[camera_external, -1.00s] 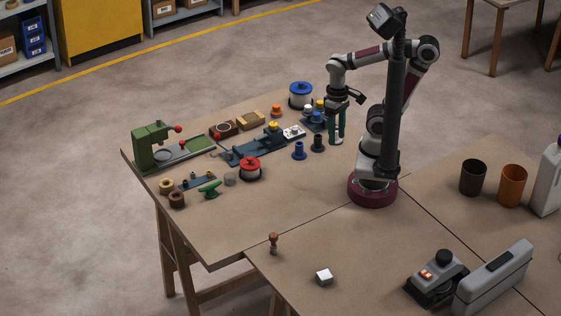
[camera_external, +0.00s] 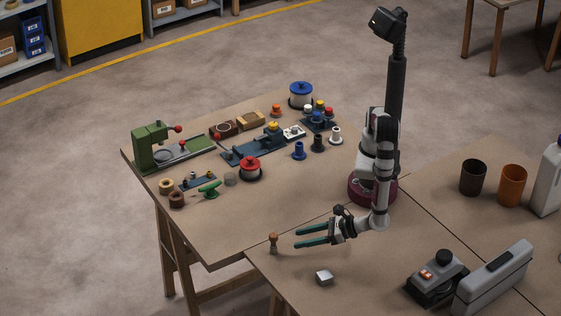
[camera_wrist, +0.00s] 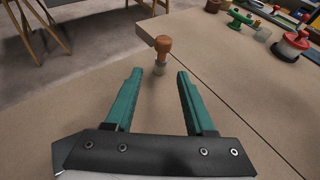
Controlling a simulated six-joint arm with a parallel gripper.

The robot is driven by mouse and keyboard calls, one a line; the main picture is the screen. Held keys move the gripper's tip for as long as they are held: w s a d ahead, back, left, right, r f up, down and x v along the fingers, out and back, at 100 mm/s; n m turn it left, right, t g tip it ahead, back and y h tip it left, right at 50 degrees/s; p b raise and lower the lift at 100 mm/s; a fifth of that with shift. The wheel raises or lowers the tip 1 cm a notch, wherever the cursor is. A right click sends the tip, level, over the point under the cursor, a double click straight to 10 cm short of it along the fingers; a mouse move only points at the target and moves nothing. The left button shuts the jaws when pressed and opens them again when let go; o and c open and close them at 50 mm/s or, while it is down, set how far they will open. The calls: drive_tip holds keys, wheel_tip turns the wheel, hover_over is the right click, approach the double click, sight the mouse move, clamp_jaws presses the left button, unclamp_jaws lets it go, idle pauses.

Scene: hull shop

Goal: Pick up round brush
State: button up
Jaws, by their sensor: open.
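The round brush (camera_external: 273,243) stands upright near the front edge of the table, with a brown handle on top. In the wrist view the brush (camera_wrist: 162,47) is ahead of the fingers, between their lines and apart from them. My gripper (camera_external: 297,238) has two green fingers, spread apart with nothing between them. It lies low and nearly level over the table, just right of the brush, pointing at it. In the wrist view my gripper (camera_wrist: 160,74) shows both fingers open.
A small grey-white block (camera_external: 324,277) lies in front of my gripper. A red spool (camera_external: 250,167), a green press (camera_external: 152,145) and several parts stand farther back. A black device (camera_external: 437,278) and grey case (camera_external: 493,277) are at right. Bare table surrounds the brush.

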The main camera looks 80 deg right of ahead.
sight(273, 244)
drive_tip(key=x, duration=1)
drive_tip(key=shift+d+r, duration=0.1)
drive_tip(key=shift+d, duration=0.1)
clamp_jaws()
